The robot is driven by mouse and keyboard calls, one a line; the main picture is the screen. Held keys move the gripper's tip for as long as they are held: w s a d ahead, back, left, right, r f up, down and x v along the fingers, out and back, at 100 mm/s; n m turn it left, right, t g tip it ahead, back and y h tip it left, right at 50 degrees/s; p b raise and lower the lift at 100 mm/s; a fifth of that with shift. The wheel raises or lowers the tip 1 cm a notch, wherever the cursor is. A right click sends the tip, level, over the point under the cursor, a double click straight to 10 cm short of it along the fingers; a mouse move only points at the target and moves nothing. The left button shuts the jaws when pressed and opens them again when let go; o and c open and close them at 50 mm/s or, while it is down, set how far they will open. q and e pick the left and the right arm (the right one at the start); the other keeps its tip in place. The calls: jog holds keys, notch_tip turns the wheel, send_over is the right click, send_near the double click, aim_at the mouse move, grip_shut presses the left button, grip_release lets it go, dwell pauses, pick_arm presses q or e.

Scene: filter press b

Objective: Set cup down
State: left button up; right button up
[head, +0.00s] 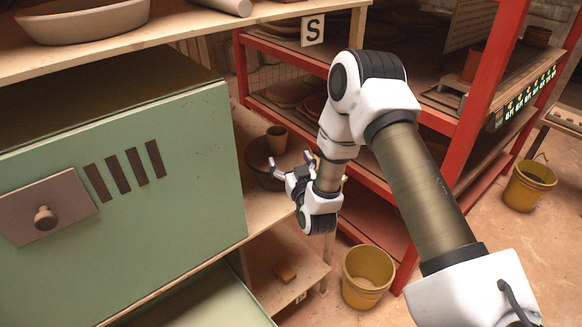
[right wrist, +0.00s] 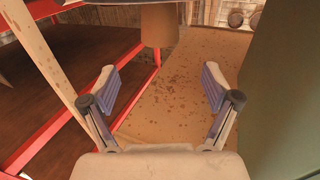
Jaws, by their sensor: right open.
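The cup (head: 277,139) is a small brown clay cup. It stands upright on a dark round disc (head: 262,180) at the far end of the wooden bench. My right gripper (head: 292,162) is open and empty, on the near side of the cup and apart from it. In the right wrist view the picture is turned over. There the cup (right wrist: 158,27) shows at the top, beyond the spread fingertips of my right gripper (right wrist: 158,75), with the disc (right wrist: 112,12) beside it. My left gripper is not in view.
A green cabinet (head: 120,165) stands left of the disc. A red shelf rack (head: 425,115) with pottery rises behind and to the right. A yellow bucket (head: 369,280) stands on the floor, and a second one (head: 528,188) is farther right.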

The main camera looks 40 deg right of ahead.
jog(key=s+a+f+n+g+y, duration=0.1)
jog(key=s+a+f+g+y, duration=0.2)
jog(key=s+a+f+g, duration=0.6)
jog(key=s+a+f+n+g+y, duration=0.2)
jog(key=s+a+f+g, duration=0.1)
jog(key=s+f, duration=1.05)
jog(key=s+a+f+g, duration=0.1)
jog(key=s+g, duration=0.1)
jog(key=s, duration=0.5)
jog(key=s+a+f+g, duration=0.1)
jog(key=s+f+g, duration=0.1)
jog(key=s, duration=0.5)
jog(key=shift+a+f+g+y, duration=0.15)
jog(key=shift+a+g+y, duration=0.25)
jog(key=shift+g, duration=0.3)
